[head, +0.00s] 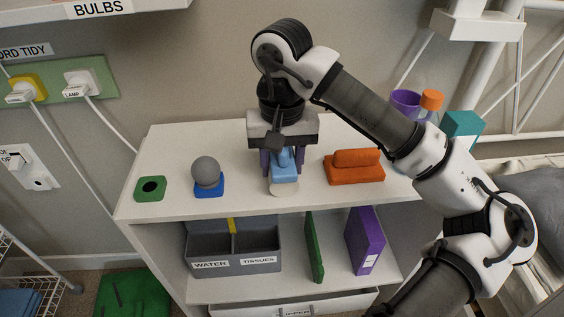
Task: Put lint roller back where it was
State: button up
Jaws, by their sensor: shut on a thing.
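My gripper (282,164) points down over the top of the white shelf unit, with its two dark purple fingers on either side of a light blue object. This object, which I take to be the lint roller (284,174), is held between the fingers. A pale rounded piece (284,189) shows at its near lower end, close to the shelf's front edge. The gripper body hides the upper and far part of the roller. I cannot tell whether it touches the shelf top (237,150) or hangs just above it.
On the shelf top, a grey ball on a blue base (206,178) and a green block with a dark hole (150,188) stand left. An orange object (355,167) stands close right. Purple, orange and teal items (464,124) are behind my arm. A grey divided bin (233,252) is below.

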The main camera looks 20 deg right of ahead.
jog(key=shift+f, duration=0.2)
jog(key=o, duration=1.2)
jog(key=shift+r, duration=0.1)
jog(key=shift+r, duration=0.1)
notch_tip(320, 180, up, 12)
jog(key=p, duration=0.2)
jog(key=shift+r+p, duration=0.1)
jog(key=shift+p, duration=0.25)
